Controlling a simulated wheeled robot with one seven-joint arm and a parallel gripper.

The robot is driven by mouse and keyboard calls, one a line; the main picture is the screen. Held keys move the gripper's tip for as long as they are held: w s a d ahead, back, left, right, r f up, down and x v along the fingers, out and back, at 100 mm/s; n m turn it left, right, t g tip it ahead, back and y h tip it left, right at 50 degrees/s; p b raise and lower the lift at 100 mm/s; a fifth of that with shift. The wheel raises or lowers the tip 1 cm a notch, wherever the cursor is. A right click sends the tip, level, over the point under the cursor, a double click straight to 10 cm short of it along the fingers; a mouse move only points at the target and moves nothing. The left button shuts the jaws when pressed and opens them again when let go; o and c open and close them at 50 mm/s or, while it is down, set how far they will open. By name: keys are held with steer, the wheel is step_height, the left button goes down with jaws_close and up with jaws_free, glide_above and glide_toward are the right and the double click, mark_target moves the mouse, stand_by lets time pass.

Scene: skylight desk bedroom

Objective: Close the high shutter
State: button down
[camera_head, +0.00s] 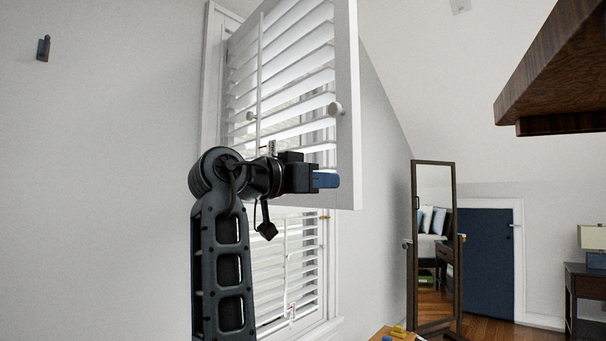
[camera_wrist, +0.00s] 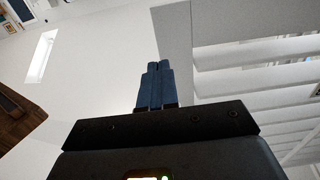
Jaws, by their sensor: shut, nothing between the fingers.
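The high shutter (camera_head: 347,70) is a white louvered panel at the upper middle of the head view, swung out from the window frame. It has a round white knob (camera_head: 335,108) near its free edge. My gripper (camera_head: 326,180) is shut and empty, in front of the lower part of the panel near its free edge. In the wrist view my blue fingers (camera_wrist: 155,85) are together, beside the panel's white edge (camera_wrist: 176,45), with slats to the right. I cannot tell whether the fingers touch the panel.
A lower louvered shutter (camera_head: 272,270) sits in the window below. A dark wooden overhang (camera_head: 555,75) juts in at the upper right. A standing mirror (camera_head: 433,240), a blue door (camera_head: 483,262) and a lamp (camera_head: 593,240) are farther back. A wall hook (camera_head: 43,48) is at the left.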

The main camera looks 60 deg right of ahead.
mark_target(352, 182)
steer(key=shift+p+x, duration=0.5)
steer(key=shift+x, duration=1.75)
steer(key=shift+d, duration=0.1)
